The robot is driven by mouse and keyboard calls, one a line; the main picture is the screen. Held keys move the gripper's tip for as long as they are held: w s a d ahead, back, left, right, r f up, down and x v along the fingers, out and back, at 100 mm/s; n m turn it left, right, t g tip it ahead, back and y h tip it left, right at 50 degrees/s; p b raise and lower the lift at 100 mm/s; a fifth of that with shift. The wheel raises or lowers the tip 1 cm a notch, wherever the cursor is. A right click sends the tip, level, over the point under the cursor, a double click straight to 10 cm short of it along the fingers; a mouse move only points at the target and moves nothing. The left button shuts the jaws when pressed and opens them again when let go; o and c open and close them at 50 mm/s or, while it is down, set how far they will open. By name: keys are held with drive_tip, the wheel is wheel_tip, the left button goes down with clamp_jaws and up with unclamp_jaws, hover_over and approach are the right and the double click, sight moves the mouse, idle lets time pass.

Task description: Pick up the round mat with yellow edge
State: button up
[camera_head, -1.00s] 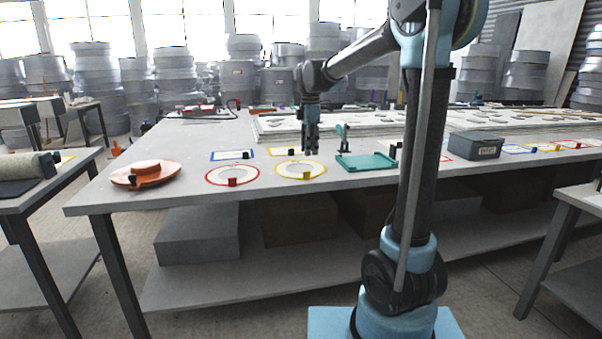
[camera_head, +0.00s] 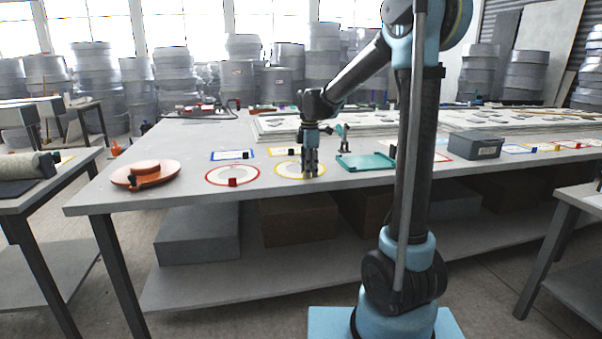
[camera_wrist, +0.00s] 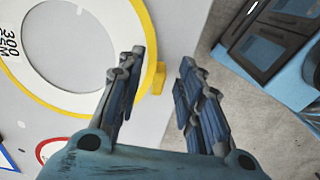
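The round mat with yellow edge (camera_head: 284,170) lies flat near the front edge of the table, partly hidden by my gripper in the head view. In the wrist view the mat (camera_wrist: 32,74) shows a white face, black print, a grey round centre and a yellow rim. A small yellow block (camera_wrist: 158,78) sticks out from its rim. My gripper (camera_head: 311,176) points down at the mat's right front. In the wrist view my gripper (camera_wrist: 163,56) has its fingers apart, with the yellow block seen between them, nearer the left finger. Contact cannot be told.
A red-edged round mat (camera_head: 210,177) lies to the left, with an orange disc (camera_head: 170,170) beyond it. A teal tray (camera_head: 366,163) is close on the right. Blue-edged (camera_head: 232,155) and yellow-edged rectangular mats lie behind. The table's front edge is close.

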clamp_jaws()
drive_tip(key=shift+r, duration=0.1)
